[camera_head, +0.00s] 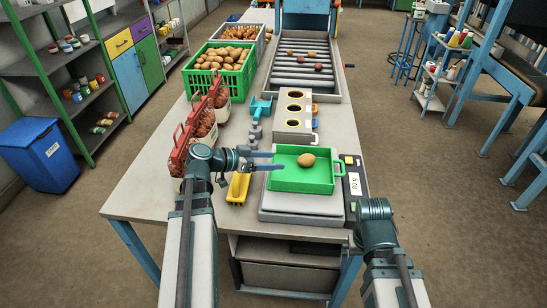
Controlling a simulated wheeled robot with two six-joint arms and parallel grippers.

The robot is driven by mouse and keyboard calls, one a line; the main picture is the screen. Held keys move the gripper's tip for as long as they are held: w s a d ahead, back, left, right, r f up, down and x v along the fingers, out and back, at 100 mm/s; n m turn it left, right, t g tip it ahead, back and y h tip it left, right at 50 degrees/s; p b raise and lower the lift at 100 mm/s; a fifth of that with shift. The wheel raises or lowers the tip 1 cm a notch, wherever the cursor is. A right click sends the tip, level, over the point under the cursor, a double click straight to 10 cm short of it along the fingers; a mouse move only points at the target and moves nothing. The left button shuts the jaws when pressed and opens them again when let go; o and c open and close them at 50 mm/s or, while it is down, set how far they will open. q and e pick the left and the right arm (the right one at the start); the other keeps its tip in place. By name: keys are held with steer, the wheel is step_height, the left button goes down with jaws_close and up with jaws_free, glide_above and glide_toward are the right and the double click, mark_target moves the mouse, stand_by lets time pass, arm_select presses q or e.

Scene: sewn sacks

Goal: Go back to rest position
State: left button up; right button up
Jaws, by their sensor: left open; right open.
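My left gripper (268,160) reaches in from the left with its two fingers apart and nothing between them. Its fingertips are over or beside the left edge of a green tray (318,182). One potato (306,160) lies in the tray, apart from the fingers. The tray rests on a grey scale (300,205). My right arm shows at the lower right, by the scale's right side, but its gripper fingers are not visible. Several filled sacks (215,97) with red tops stand left of the gripper; my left arm partly covers the nearest.
A yellow scoop-like item (238,188) lies just below my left gripper. A grey holder (294,122) with round openings stands behind the tray. A green crate of potatoes (218,83) and a roller conveyor (304,72) are farther back. A blue bin (40,155) stands on the floor.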

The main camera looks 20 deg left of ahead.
mark_target(300, 159)
arm_select(q)
steer(key=b+x, duration=0.4)
steer(key=x, duration=0.7)
steer(key=shift+w+d+f+b, duration=0.15)
steer(key=shift+w+f+b, duration=0.05)
steer(key=shift+f+b, duration=0.1)
steer(key=shift+w+d+f, duration=0.1)
steer(key=shift+d+f, duration=0.05)
